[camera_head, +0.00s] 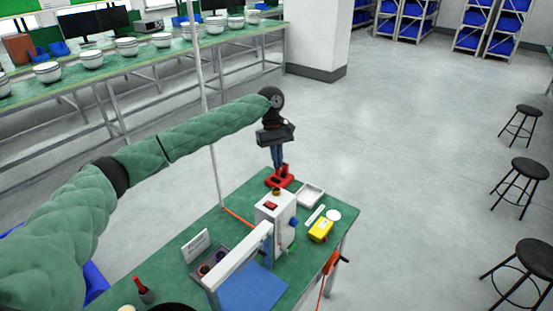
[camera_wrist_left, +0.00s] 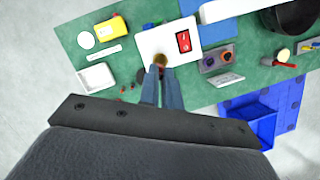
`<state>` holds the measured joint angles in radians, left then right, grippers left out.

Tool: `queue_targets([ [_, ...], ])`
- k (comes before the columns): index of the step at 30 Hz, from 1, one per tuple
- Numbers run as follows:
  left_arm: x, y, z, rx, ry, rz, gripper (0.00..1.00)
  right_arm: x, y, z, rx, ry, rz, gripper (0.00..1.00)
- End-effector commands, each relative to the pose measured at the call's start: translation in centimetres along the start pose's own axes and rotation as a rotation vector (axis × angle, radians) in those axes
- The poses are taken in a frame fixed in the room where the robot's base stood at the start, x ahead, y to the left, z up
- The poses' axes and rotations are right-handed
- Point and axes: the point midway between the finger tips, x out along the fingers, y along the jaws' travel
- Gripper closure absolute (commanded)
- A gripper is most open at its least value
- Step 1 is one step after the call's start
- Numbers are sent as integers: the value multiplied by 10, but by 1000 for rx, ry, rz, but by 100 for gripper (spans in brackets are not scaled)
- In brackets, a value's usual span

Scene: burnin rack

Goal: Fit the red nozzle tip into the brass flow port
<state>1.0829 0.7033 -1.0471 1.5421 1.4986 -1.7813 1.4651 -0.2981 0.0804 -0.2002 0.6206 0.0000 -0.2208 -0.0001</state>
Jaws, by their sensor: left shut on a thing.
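My left gripper (camera_head: 278,167) hangs at the far side of the green bench with its fingers pointing down. It is shut, and red shows right at its fingertips, in line with the red nozzle tip held there, though the fingers hide most of it. The brass flow port (camera_head: 276,192) stands on top of the white box (camera_head: 267,214), just in front of the fingertips in the head view. In the left wrist view the brass port (camera_wrist_left: 160,60) appears just past the fingertips (camera_wrist_left: 161,70); the gap between them is hard to judge. My right gripper is out of view.
A red base (camera_head: 279,181) sits behind the white box. A white tray (camera_head: 310,195), a yellow case (camera_head: 321,230) and a white disc (camera_head: 334,215) lie to the right. A white sign (camera_head: 196,246) and a blue mat (camera_head: 250,286) are nearer. An upright pole (camera_head: 215,175) stands left.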

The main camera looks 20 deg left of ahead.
Motion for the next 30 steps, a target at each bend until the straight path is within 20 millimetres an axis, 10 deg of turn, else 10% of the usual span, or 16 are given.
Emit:
queue_targets([
  [30, 52, -1, -17, -1, 1, 1, 100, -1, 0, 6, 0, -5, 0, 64],
])
